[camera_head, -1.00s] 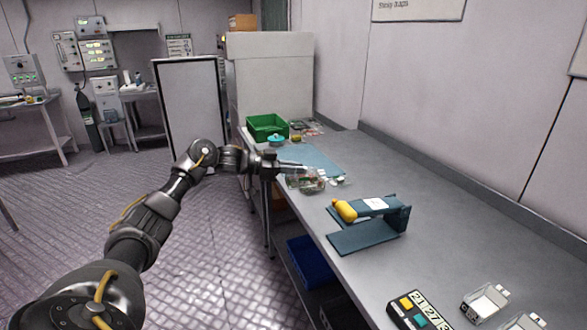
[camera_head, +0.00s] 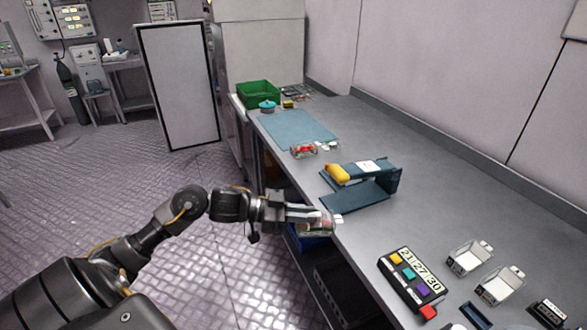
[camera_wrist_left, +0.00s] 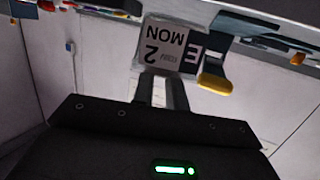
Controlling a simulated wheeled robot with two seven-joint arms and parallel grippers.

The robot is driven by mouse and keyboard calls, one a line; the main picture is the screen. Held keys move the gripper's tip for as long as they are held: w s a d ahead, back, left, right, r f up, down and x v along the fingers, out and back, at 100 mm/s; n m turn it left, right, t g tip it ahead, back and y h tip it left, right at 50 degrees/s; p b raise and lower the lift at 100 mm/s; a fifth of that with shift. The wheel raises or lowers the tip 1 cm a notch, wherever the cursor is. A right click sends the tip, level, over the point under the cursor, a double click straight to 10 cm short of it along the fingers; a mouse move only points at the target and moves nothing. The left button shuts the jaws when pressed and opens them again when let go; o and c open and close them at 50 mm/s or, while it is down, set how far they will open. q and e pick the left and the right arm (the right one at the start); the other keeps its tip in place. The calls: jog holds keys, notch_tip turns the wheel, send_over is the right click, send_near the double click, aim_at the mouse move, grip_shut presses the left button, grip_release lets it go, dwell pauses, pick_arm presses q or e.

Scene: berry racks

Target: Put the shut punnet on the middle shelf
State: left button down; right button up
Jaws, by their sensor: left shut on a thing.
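My left gripper (camera_head: 312,214) is shut on a clear punnet (camera_head: 318,230) with green and red showing inside. It holds the punnet at the bench's front edge, beside the blue press-like stand. In the left wrist view, the dark fingers (camera_wrist_left: 162,92) end at a pale label (camera_wrist_left: 164,46) reading MON and 2, upside down. Whether the punnet's lid is fully down is too small to tell. A lower shelf under the bench is partly visible; I cannot tell which is the middle shelf. My right gripper is not in view.
A blue crate (camera_head: 306,242) sits below the bench. Floor is clear at left.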

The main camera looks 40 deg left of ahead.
pick_arm(q)
jog(key=s+d+f, duration=0.4)
jog(key=s+d, duration=0.2)
jog(key=d, duration=0.1)
jog(key=shift+d+m+g+h, duration=0.25)
jog(key=shift+m+g+h, duration=0.05)
jog(key=shift+g, duration=0.1)
jog(key=shift+s+f, duration=0.1)
jog(key=shift+s+a, duration=0.1)
jog(key=shift+a, duration=0.05)
